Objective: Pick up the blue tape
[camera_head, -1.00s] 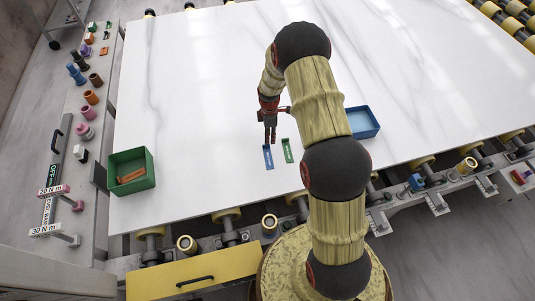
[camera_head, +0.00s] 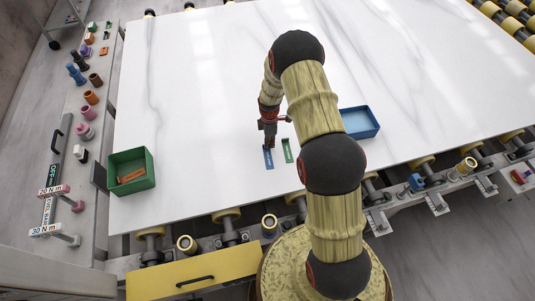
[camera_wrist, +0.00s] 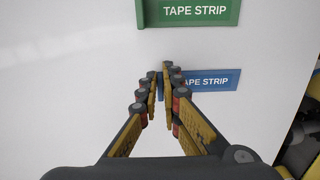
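The blue tape strip (camera_head: 268,160) lies flat on the white slab, left of a green tape strip (camera_head: 288,151). My gripper (camera_head: 268,147) is over the far end of the blue tape. In the wrist view the blue tape (camera_wrist: 218,80) shows its white lettering to the right of my fingers. The fingers (camera_wrist: 161,88) stand close together at its left end, with a narrow gap and a bit of blue between them. They cover part of the strip. I cannot tell whether they touch it. The green strip (camera_wrist: 190,12) is at the top of the wrist view.
A blue tray (camera_head: 360,122) stands on the slab right of my arm. A green box (camera_head: 131,172) with orange-brown pieces stands at the slab's left edge. A side bench (camera_head: 75,120) on the left holds several small coloured parts. The slab's left and back areas are clear.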

